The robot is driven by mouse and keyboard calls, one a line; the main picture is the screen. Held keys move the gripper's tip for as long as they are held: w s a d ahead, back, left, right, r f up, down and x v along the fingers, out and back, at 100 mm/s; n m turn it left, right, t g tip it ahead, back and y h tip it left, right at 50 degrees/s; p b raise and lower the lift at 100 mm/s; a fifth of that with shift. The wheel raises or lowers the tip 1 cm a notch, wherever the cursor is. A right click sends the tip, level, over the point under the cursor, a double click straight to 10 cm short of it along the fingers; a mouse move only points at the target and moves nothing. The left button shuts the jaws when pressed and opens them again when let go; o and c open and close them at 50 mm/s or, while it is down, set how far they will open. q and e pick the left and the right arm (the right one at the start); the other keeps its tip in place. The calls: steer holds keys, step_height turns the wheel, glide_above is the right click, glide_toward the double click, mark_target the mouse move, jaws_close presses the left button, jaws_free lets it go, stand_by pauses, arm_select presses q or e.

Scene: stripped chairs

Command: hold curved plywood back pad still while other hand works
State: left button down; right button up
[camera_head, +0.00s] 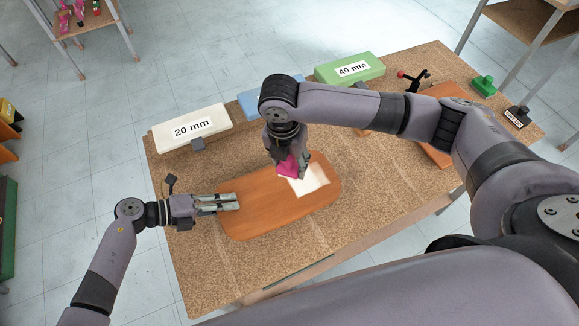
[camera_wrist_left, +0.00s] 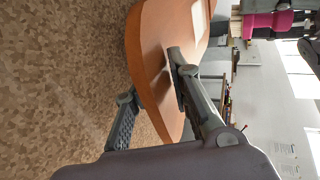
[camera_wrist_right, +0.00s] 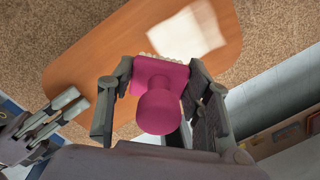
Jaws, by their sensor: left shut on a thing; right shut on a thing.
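The curved plywood back pad (camera_head: 262,213) lies on the cork-topped bench, orange-brown with rounded corners. A pale whitish patch (camera_head: 312,181) shows on its right part. My left gripper (camera_head: 236,202) is shut on the pad's left end; the left wrist view shows one finger on its face (camera_wrist_left: 180,75) and the other behind its edge. My right gripper (camera_head: 291,168) is shut on a magenta tool (camera_wrist_right: 162,95) with a rounded knob and a pale bristle-like edge. The tool is over the pad beside the pale patch; I cannot tell whether it touches.
A white box marked 20 mm (camera_head: 191,129), a blue box (camera_head: 262,101) and a green box marked 40 mm (camera_head: 349,68) line the far edge. A red-knobbed clamp (camera_head: 414,80) and a small green block (camera_head: 484,86) stand at right. The bench front is clear.

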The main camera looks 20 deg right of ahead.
steer(key=shift+r, duration=0.9)
steer(key=shift+r, duration=2.5)
